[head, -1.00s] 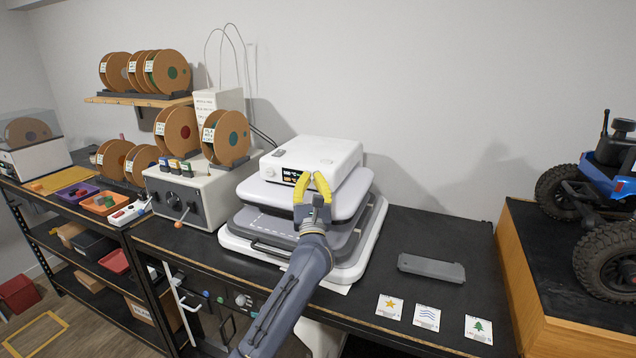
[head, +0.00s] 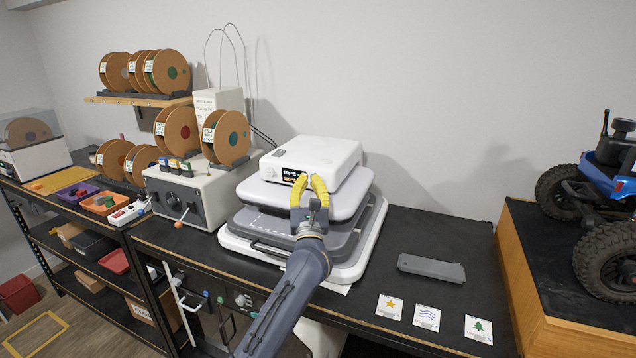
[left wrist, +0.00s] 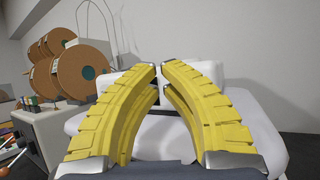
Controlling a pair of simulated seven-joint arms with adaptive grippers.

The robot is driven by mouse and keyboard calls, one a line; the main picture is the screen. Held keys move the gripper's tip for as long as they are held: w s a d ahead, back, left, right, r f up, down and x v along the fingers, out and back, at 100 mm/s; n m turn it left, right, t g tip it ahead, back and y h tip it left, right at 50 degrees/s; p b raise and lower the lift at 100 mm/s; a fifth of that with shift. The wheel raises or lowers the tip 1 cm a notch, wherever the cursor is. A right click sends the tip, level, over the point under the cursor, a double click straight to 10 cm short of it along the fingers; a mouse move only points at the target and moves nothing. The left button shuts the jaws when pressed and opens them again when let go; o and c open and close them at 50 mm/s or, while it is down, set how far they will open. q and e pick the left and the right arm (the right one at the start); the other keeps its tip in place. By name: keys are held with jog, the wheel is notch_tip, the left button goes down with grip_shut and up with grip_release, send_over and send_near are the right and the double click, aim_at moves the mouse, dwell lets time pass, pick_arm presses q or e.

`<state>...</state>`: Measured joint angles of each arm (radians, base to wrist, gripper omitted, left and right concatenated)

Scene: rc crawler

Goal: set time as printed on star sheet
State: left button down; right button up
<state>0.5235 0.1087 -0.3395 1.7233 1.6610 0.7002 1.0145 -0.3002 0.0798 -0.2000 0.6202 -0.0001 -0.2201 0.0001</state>
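The star sheet (head: 389,306), a small white card with a yellow star, lies on the bench right of the heat press; its small print is unreadable. The white press (head: 318,153) has a dark display (head: 292,176) with white and orange characters too small to read for sure. My left gripper (head: 311,178) has yellow fingers just in front of the control box, beside the display; contact cannot be told. In the left wrist view its tips (left wrist: 159,68) are almost together, with nothing seen between them, and they hide part of the white box. My right gripper is not in view.
Wave (head: 427,317) and tree (head: 479,328) cards lie beside the star sheet. A grey bar (head: 431,268) lies behind them. A blue crawler (head: 610,180) stands on a wooden-sided stand at right. Spools and a grey-white machine (head: 190,195) stand left of the press.

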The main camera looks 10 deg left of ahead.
pick_arm(q)
jog(key=shift+s+a, duration=0.2)
jog(key=shift+s, duration=1.05)
jog(key=shift+s+a, duration=0.2)
jog(key=shift+s, duration=1.05)
